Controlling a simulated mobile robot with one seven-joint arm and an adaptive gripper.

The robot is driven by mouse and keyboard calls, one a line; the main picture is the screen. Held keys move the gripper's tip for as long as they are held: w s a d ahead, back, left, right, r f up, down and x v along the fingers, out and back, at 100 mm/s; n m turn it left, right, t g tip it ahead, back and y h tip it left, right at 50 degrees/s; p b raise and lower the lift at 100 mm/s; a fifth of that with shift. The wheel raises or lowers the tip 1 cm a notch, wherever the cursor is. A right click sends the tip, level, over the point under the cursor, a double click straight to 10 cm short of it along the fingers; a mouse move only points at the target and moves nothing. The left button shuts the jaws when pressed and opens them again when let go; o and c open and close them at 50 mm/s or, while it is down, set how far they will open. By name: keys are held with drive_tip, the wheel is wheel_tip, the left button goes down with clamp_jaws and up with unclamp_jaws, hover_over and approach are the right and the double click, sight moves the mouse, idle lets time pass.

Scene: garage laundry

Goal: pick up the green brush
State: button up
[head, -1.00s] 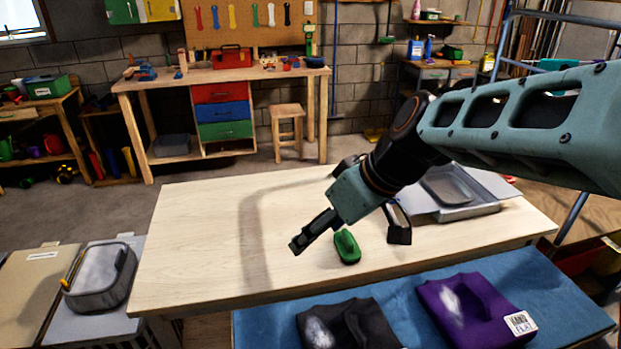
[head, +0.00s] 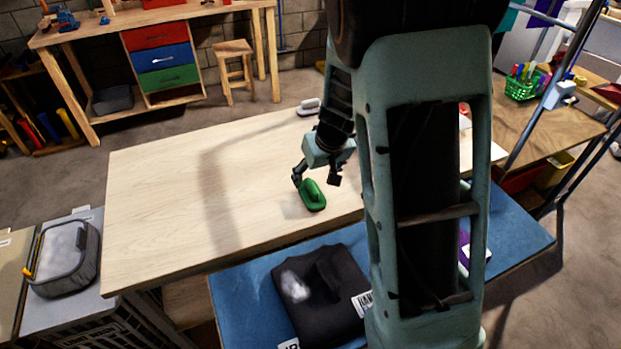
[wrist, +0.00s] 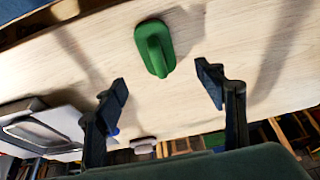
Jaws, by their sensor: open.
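The green brush (head: 312,197) lies on the pale wooden table (head: 180,190), near its front edge. It has a raised handle, which shows clearly in the wrist view (wrist: 155,48). My gripper (head: 317,180) is open and empty just behind the brush in the head view. In the wrist view my two fingers (wrist: 165,87) stand wide apart, and the brush lies beyond their tips, between their lines and a little left of the middle. The fingers look apart from the brush. My arm hides the right part of the table in the head view.
A grey and white brush-like object (head: 309,106) lies at the table's back edge. A blue surface (head: 245,305) in front holds a folded dark garment (head: 325,295) and a partly hidden purple one. The table's left half is clear.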

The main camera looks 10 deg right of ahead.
sight(312, 186)
drive_tip(key=x, duration=0.4)
drive_tip(key=shift+s+f+b, duration=0.1)
drive_tip(key=shift+s+b, duration=0.05)
drive_tip(key=shift+b, duration=0.2)
drive_tip(key=shift+x, duration=2.85)
drive_tip(key=shift+w+d, duration=0.15)
drive_tip(key=shift+w, duration=0.05)
drive_tip(key=shift+c, duration=0.2)
drive_tip(key=c, duration=1.3)
drive_tip(key=shift+o, duration=0.2)
